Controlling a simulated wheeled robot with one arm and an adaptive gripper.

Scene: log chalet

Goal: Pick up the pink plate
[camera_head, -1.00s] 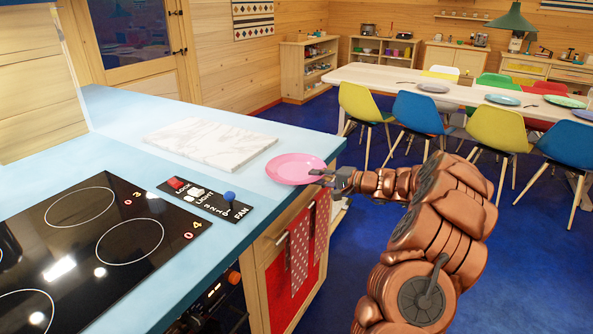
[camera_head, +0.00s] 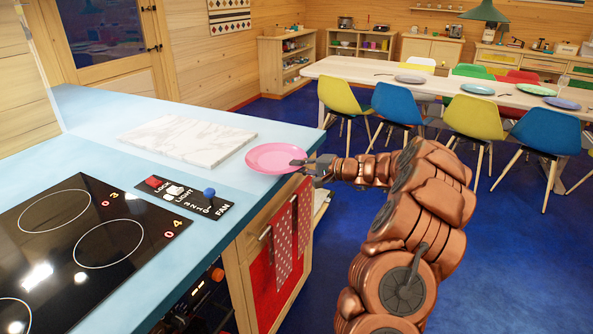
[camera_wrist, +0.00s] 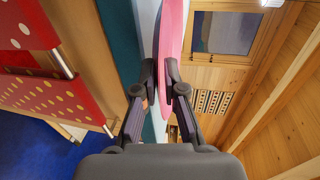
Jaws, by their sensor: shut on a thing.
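The pink plate (camera_head: 272,157) is at the right edge of the light blue counter (camera_head: 100,282), beside the marble board. My gripper (camera_head: 304,162) is shut on its right rim, coming in from the right. The plate looks slightly raised off the counter, with only a small gap. In the wrist view the pink plate (camera_wrist: 172,35) shows nearly edge-on, its rim between the two dark fingertips of my gripper (camera_wrist: 164,85).
A white marble board (camera_head: 187,140) lies left of the plate. A black cooktop (camera_head: 85,240) and a switch panel (camera_head: 184,197) are nearer. Dotted red cloths hang on the cabinet front below. A long table (camera_head: 350,70) with colored chairs stands behind; blue floor is open at right.

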